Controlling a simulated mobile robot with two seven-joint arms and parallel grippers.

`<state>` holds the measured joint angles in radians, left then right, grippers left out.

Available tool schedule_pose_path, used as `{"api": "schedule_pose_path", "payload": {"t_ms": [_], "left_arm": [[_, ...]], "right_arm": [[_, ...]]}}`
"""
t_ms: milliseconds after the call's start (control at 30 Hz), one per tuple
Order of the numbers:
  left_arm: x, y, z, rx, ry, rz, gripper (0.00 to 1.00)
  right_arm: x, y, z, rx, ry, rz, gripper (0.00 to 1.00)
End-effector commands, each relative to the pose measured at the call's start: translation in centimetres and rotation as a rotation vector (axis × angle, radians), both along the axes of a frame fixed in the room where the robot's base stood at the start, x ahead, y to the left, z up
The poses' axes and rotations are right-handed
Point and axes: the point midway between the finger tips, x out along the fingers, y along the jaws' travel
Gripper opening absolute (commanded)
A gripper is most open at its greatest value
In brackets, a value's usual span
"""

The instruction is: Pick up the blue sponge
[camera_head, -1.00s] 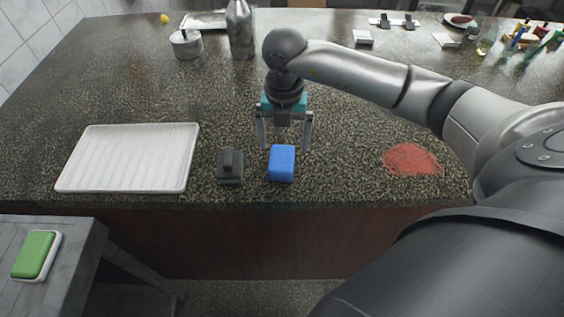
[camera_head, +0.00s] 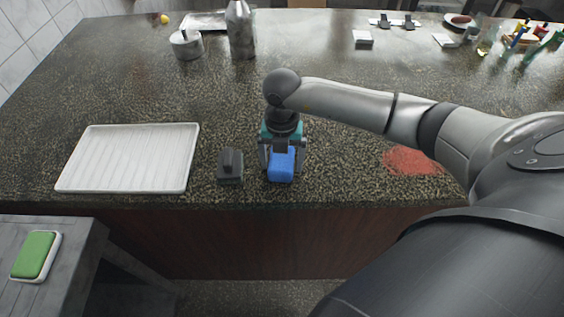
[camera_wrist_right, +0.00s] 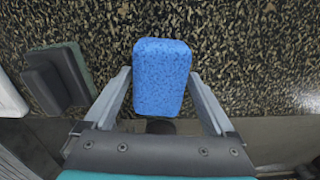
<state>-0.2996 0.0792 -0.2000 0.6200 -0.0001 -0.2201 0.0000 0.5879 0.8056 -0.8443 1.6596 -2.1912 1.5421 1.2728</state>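The blue sponge (camera_head: 281,166) lies on the speckled counter near its front edge, right of the dark scrubber. In the right wrist view the sponge (camera_wrist_right: 162,78) sits between the two fingers. My right gripper (camera_head: 282,168) is down around the sponge, one finger on each side. In the right wrist view the right gripper (camera_wrist_right: 161,95) is open, with a narrow gap between each finger and the sponge. My left gripper is not in view.
A dark scrubber (camera_head: 231,167) stands close left of the sponge. A white ribbed tray (camera_head: 130,158) lies further left. A red powdery patch (camera_head: 411,161) is on the right. A green sponge (camera_head: 34,254) rests on a side table. A metal bottle (camera_head: 241,30) and pot (camera_head: 186,44) stand behind.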

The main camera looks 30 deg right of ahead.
Motion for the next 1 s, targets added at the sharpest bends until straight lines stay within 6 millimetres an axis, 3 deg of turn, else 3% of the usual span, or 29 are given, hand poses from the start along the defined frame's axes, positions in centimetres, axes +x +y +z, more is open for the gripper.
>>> {"api": "schedule_pose_path", "payload": {"t_ms": [67,600,1000], "left_arm": [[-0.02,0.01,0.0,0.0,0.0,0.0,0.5],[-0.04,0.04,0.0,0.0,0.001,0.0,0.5],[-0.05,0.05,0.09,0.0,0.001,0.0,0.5]], "right_arm": [[0.02,-0.01,0.04,0.0,0.0,0.0,0.8],[0.03,-0.03,0.06,-0.001,-0.001,-0.001,0.19],[0.1,-0.05,0.91,0.0,-0.002,-0.001,0.18]]}}
